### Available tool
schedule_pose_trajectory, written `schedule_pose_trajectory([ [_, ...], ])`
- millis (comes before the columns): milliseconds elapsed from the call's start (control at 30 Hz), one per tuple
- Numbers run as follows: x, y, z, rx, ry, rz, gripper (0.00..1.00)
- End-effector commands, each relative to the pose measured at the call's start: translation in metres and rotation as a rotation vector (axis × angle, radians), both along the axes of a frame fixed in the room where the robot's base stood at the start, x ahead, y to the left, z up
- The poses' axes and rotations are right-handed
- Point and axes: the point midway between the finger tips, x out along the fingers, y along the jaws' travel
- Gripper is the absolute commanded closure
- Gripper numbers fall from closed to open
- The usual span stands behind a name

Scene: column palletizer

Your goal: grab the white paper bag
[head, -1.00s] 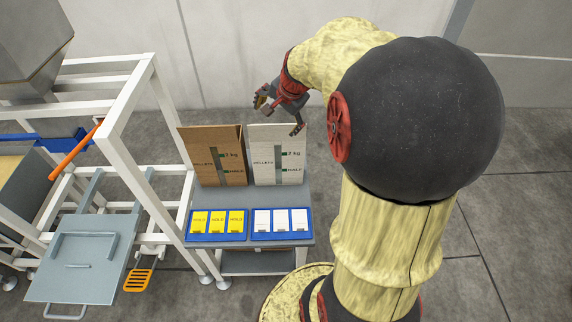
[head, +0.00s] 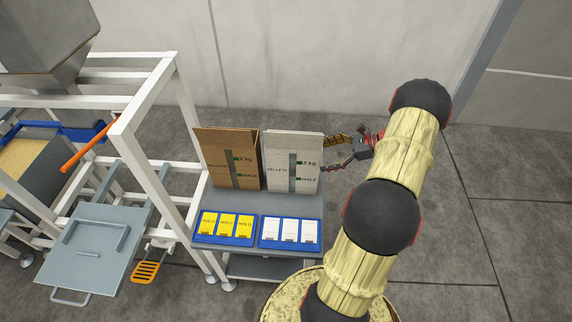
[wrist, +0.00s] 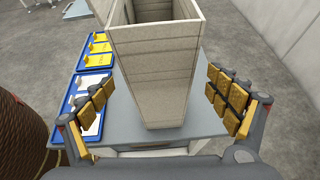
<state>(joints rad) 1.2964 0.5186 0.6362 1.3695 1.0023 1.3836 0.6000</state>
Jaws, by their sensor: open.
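The white paper bag (head: 292,163) stands upright and open-topped at the back right of a small grey table, marked "PELLETS", "2 kg" and "HALF". My gripper (head: 335,152) is at the bag's right side in the head view, its fingers pointing left toward it. In the wrist view the bag (wrist: 160,75) stands ahead, between the lines of the two open fingers (wrist: 162,108). The fingers have gold ribbed pads, with a gap to the bag on either side in the picture. I cannot tell whether they overlap its near edge.
A brown paper bag (head: 231,160) stands just left of the white one on the grey table (head: 265,203). In front lie blue trays with yellow cards (head: 226,226) and white cards (head: 290,231). A white frame (head: 150,160) with an orange handle (head: 84,148) stands left.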

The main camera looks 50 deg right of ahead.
Motion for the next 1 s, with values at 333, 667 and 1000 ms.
schedule_pose_trajectory([
  [333,0.017,0.021,0.006,0.039,-0.079,0.038,0.11],
  [667,0.039,0.037,-0.007,0.038,-0.078,0.037,0.11],
  [1000,0.060,0.053,-0.015,0.037,-0.077,0.036,0.11],
])
